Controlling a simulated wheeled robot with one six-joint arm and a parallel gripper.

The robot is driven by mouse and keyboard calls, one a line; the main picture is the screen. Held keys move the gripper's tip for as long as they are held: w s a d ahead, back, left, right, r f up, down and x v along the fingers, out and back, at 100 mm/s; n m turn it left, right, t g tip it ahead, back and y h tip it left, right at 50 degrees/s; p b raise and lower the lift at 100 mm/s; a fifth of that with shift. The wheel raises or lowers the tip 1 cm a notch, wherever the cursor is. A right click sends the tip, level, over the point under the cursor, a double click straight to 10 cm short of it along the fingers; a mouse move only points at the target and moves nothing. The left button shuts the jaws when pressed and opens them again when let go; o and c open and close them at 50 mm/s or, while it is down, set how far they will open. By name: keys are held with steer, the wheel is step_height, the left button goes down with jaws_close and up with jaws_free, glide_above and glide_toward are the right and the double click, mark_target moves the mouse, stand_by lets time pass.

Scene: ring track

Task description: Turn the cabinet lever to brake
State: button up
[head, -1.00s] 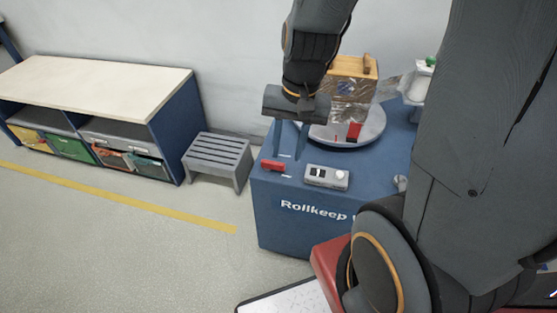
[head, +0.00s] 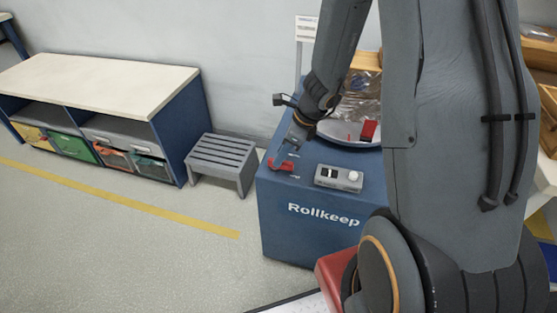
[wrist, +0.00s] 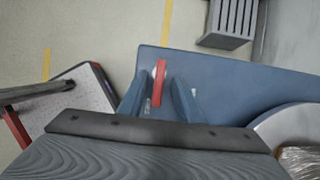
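The red lever (head: 284,164) sits on the top of the blue cabinet (head: 310,240), near its left front corner. In the wrist view the lever (wrist: 159,82) runs almost straight up the picture. My gripper (head: 279,160) is down at the lever, with its arm tilted. In the wrist view its two blue-grey fingers (wrist: 158,90) stand on either side of the lever, with a narrow gap visible on each side. The gripper looks open. Small white marks lie beside the lever, too small to read.
A grey step stool (head: 222,160) and a low shelf bench (head: 100,85) stand left. Open floor lies in front.

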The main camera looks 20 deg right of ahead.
steer(key=shift+x, duration=1.3)
jaws_close()
